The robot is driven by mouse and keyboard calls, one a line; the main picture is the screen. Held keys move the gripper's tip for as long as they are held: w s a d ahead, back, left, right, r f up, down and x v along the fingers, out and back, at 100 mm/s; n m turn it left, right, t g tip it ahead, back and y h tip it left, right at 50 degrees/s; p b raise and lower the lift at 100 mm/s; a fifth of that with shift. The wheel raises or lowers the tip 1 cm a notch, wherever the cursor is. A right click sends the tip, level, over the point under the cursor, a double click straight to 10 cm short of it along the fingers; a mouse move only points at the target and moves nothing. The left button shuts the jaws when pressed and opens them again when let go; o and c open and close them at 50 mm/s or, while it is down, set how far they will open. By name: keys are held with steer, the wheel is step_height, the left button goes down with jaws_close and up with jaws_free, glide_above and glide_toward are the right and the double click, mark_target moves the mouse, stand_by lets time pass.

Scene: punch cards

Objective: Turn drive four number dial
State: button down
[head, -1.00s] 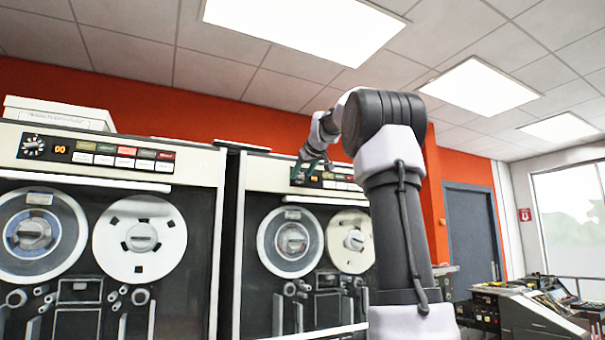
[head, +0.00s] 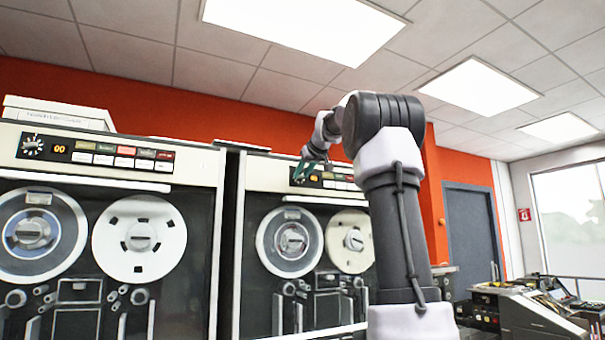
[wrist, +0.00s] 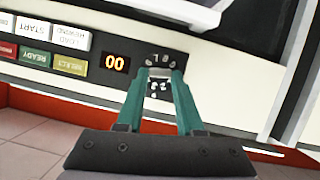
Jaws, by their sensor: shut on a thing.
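The number dial sits on the control panel of the right tape drive (head: 255,172). My gripper (wrist: 160,72) has two green fingers, shut on the dial. In the head view my gripper (head: 302,172) reaches the left end of that drive's panel, and the dial is hidden there. Beside the dial, an orange display (wrist: 116,63) reads 00.
The panel buttons (wrist: 50,45) lie left of the display in the wrist view. A second tape drive (head: 110,175) stands at the left, with its own dial (head: 31,146) and a 00 display. A cluttered console (head: 530,310) is at the lower right.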

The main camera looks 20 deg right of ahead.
steer(key=m+y, duration=0.2)
steer(key=m, duration=0.1)
steer(key=shift+d, duration=0.3)
steer(key=m+y, duration=0.1)
steer(key=m, duration=0.1)
steer(key=m+y, duration=0.1)
steer(key=shift+d+f+m+y, duration=0.15)
steer(key=shift+d+m+y, duration=0.15)
steer(key=shift+m, duration=0.1)
steer(key=m+y, duration=0.1)
steer(key=m+t, duration=0.1)
steer(key=m, duration=0.1)
steer(key=shift+d+f+y, duration=0.15)
steer(key=shift+f+y, duration=0.05)
steer(key=shift+y, duration=0.2)
steer(key=shift+f+m+t+y, duration=0.15)
steer(key=shift+m+t+y, duration=0.25)
steer(key=shift+m, duration=0.8)
steer(key=shift+f+m+t+y, duration=0.15)
steer(key=shift+m+t+y, duration=0.25)
steer(key=shift+m, duration=0.8)
steer(key=c, duration=0.5)
jaws_free()
steer(key=shift+c, duration=0.2)
